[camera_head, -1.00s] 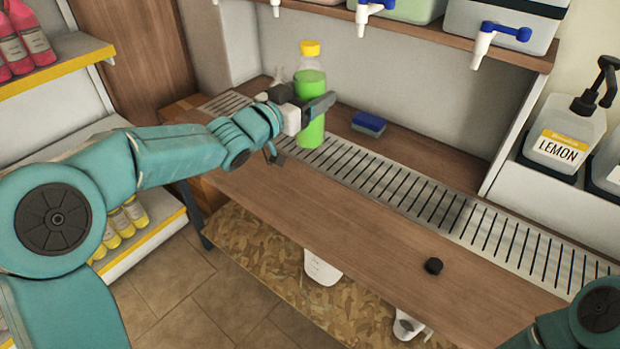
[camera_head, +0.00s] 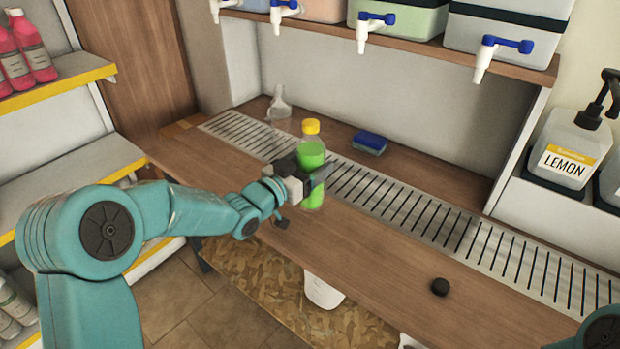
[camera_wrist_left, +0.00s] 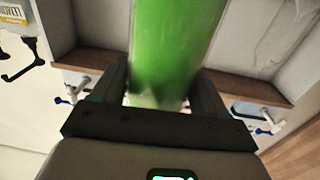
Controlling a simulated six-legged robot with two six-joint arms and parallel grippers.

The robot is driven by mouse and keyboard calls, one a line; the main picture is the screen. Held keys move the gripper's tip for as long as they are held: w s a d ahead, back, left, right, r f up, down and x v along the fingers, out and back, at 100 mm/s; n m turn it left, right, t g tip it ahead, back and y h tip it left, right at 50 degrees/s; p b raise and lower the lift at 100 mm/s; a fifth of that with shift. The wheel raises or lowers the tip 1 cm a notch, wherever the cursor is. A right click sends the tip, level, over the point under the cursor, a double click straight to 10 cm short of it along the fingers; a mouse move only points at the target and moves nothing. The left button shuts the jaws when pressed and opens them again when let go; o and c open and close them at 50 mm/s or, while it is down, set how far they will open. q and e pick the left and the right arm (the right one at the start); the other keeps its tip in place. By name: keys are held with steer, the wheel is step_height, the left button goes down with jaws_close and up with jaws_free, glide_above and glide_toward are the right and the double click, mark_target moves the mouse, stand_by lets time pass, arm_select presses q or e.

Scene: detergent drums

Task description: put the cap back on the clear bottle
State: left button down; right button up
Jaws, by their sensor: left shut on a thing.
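The clear bottle (camera_head: 312,155) holds green liquid and has a yellow top. My left gripper (camera_head: 308,178) is shut around its body and holds it roughly upright near the counter's left part. Whether its base touches the counter is hard to tell. In the left wrist view, the green bottle (camera_wrist_left: 172,50) stands between the two dark fingers (camera_wrist_left: 160,95); its top is out of frame. My right gripper is out of view; only part of that arm shows at bottom right.
A slotted metal drain strip (camera_head: 400,212) runs along the counter (camera_head: 375,243). A blue sponge (camera_head: 370,143) and a clear funnel-like piece (camera_head: 279,106) are behind the bottle. Tapped drums (camera_head: 500,35) stand on the shelf above. A LEMON pump bottle (camera_head: 567,150) is at right.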

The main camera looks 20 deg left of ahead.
arm_select(q)
step_height(320, 180, down, 4)
steer(key=shift+f+b, duration=0.1)
steer(key=shift+b, duration=0.2)
steer(key=shift+r, duration=0.2)
steer(key=shift+f, duration=0.25)
jaws_free()
steer(key=shift+r, duration=0.1)
steer(key=shift+s, duration=0.1)
steer(key=v, duration=1.1)
steer(key=shift+s+a, duration=0.2)
steer(key=shift+s, duration=0.15)
